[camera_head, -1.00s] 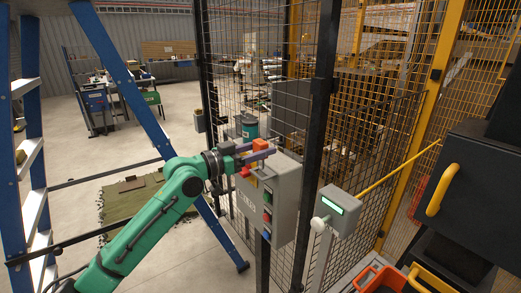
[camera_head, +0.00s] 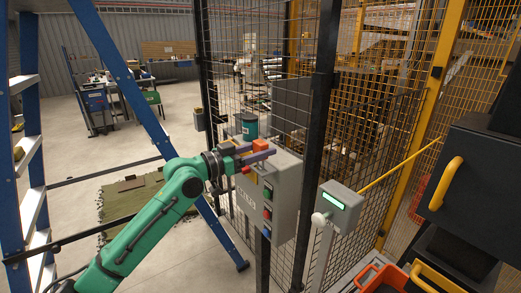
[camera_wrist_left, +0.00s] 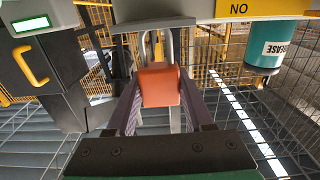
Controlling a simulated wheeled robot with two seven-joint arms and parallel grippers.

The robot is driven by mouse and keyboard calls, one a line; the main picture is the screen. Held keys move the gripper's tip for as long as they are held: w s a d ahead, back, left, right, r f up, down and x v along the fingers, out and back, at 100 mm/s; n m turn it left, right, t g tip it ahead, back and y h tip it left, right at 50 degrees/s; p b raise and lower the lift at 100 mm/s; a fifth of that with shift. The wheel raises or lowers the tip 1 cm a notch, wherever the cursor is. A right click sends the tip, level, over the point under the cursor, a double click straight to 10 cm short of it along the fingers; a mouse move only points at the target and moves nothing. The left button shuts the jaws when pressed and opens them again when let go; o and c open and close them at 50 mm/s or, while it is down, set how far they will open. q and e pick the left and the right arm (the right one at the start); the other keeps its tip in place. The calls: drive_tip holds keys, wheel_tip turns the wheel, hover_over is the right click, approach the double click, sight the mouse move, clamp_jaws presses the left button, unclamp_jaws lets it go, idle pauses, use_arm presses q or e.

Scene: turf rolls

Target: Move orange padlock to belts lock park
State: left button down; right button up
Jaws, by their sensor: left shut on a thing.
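The orange padlock (camera_head: 261,144) is between the fingers of my left gripper (camera_head: 264,153), by the upper part of the grey control box (camera_head: 282,200). In the left wrist view the padlock's orange body (camera_wrist_left: 160,86) lies between the two purple-grey fingers of the gripper (camera_wrist_left: 160,92). Its metal shackle (camera_wrist_left: 143,45) points up in that picture, toward a grey surface. I cannot tell whether the shackle touches or hangs on anything. A red part (camera_head: 245,170) shows on the box below the gripper. My right gripper is not in view.
A teal grease can (camera_head: 250,127) stands behind the gripper. A wire mesh fence (camera_head: 350,140) runs behind the box. A grey post with a green display (camera_head: 337,205) stands to the right. A blue ladder (camera_head: 120,75) rises at left.

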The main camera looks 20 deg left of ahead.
sight(261, 170)
use_arm(q)
drive_tip(key=shift+f+b, duration=1.5)
drive_tip(key=shift+f, duration=0.2)
drive_tip(key=shift+c, duration=1)
unclamp_jaws()
drive_tip(key=shift+s+a, duration=0.1)
drive_tip(key=shift+s+a+f+b, duration=0.2)
drive_tip(key=shift+s+a+b, duration=0.05)
drive_tip(key=shift+b, duration=0.05)
drive_tip(key=b+v, duration=0.8)
drive_tip(key=v, duration=0.5)
drive_tip(key=shift+s+r, duration=0.2)
drive_tip(key=shift+s, duration=0.1)
drive_tip(key=shift+a, duration=0.1)
